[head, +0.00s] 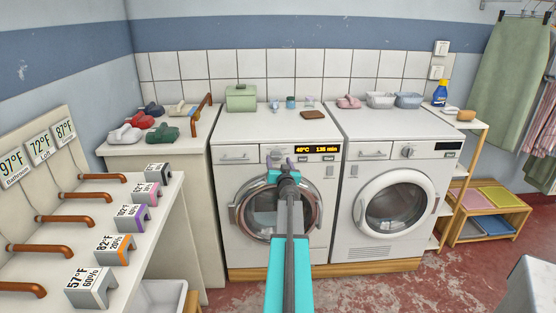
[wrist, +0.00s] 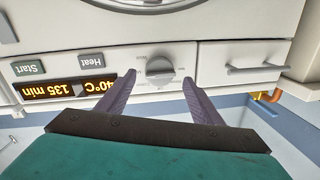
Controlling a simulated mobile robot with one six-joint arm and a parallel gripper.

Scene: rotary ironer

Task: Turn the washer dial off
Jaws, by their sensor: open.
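The washer (head: 240,182) is the left white front-loader, with a lit display (head: 317,150) reading 40°C and 135 min. Its dial (wrist: 158,68) is a round grey knob with a raised grip, seen upside down in the wrist view between the drawer and the display. Marks around it are too small to read. My gripper (head: 281,160) is open and empty in front of the washer's control panel, largely covering the dial in the head view. In the wrist view my two purple fingers (wrist: 158,78) flank the dial, apart from each other. Whether they touch it I cannot tell.
A detergent drawer (wrist: 245,67) is beside the dial. Small items, including a green box (head: 240,99), lie on top.

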